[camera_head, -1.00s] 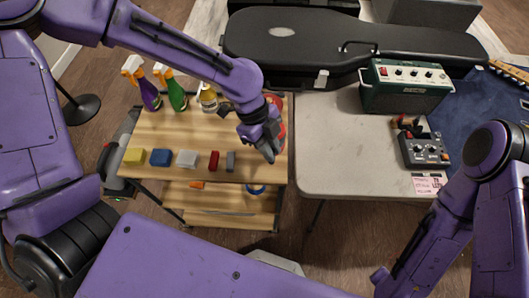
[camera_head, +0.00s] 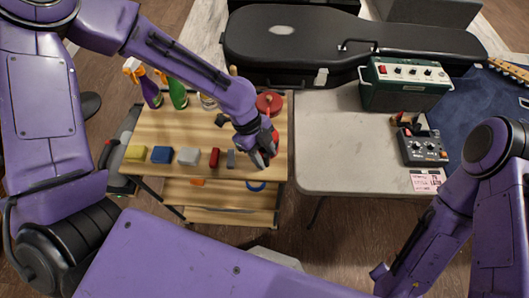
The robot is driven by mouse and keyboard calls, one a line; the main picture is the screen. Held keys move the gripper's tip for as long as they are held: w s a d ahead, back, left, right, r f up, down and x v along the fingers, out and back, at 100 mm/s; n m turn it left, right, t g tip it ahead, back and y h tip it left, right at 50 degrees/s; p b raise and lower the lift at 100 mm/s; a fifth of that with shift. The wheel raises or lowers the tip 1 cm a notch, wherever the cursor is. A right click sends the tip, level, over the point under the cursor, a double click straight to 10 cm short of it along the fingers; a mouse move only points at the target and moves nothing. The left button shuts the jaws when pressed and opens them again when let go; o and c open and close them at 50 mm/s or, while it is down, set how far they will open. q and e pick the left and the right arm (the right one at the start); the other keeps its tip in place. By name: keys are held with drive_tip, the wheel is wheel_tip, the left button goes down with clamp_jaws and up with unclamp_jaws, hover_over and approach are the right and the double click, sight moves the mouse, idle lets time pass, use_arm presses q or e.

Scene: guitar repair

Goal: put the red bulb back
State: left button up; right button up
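My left gripper (camera_head: 262,156) reaches over the right end of the wooden cart top (camera_head: 180,126), fingers pointing down. Whether its fingers are apart or shut is too small to tell. A red rounded thing (camera_head: 269,102) shows just behind my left wrist, and more red shows beside the fingers, partly hidden by the gripper. I cannot tell whether this red is the bulb, or whether the fingers touch it. A small red block (camera_head: 214,157) lies on the cart's front edge, left of the gripper. My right gripper is not in view; only its arm shows at the right.
Yellow (camera_head: 136,153), blue (camera_head: 161,155), white (camera_head: 188,156) and grey (camera_head: 231,159) blocks line the cart's front. Spray bottles (camera_head: 177,93) stand behind.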

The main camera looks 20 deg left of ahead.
use_arm(q)
drive_tip(key=v, duration=1.2)
drive_tip(key=shift+r, duration=0.1)
